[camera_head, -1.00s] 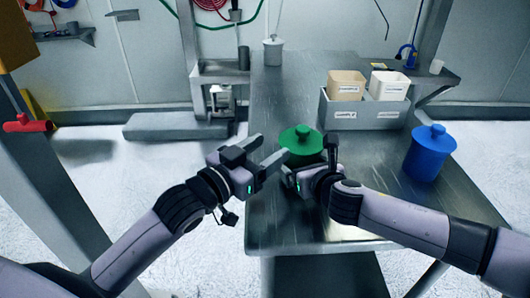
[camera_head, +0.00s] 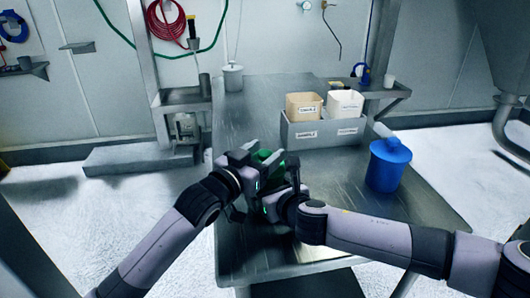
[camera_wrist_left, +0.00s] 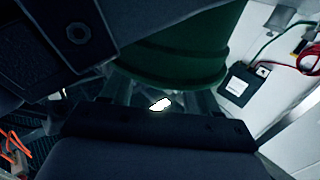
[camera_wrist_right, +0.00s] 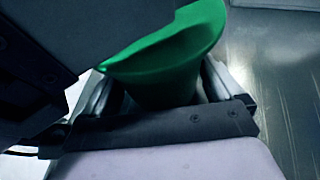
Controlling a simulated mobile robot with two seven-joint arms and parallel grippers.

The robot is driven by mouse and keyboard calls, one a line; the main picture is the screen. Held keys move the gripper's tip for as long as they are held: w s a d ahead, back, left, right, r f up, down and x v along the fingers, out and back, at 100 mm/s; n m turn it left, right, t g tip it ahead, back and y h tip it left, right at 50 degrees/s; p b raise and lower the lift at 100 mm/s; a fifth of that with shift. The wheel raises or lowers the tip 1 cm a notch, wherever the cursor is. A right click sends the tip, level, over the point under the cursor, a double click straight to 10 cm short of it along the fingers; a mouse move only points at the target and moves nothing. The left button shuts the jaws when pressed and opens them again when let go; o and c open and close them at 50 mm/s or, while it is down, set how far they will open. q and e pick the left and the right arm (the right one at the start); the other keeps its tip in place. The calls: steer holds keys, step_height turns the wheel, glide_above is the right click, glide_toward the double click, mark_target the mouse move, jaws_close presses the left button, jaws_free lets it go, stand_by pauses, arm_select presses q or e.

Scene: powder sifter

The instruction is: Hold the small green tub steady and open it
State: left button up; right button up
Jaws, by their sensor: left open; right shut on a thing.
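The small green tub (camera_head: 264,154) stands on the metal table, mostly hidden by my grippers in the head view. Its flared green top and narrower body fill the middle of the right wrist view (camera_wrist_right: 165,60). My right gripper (camera_head: 272,182) is shut on the tub from the near right side. My left gripper (camera_head: 252,160) is open, higher, at the upper part of the tub. In the dark left wrist view, the green tub wall (camera_wrist_left: 190,45) with a rim shows close beyond the fingers. Whether the left fingers touch it, I cannot tell.
A blue lidded tub (camera_head: 388,170) stands at the right. Behind is a grey labelled tray (camera_head: 325,133) with a beige bin (camera_head: 303,106) and a white bin (camera_head: 344,102). A grey lidded pot (camera_head: 233,78) stands at the far left corner. A pale sheet (camera_head: 318,251) lies near the front edge.

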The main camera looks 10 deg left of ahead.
mark_target(265, 152)
arm_select(q)
steer(key=shift+w+d, duration=0.15)
steer(key=shift+w, duration=0.2)
steer(key=c, duration=1.1)
steer(key=shift+r, duration=0.25)
jaws_close()
steer(key=shift+r, duration=0.95)
steer(key=shift+r, duration=2)
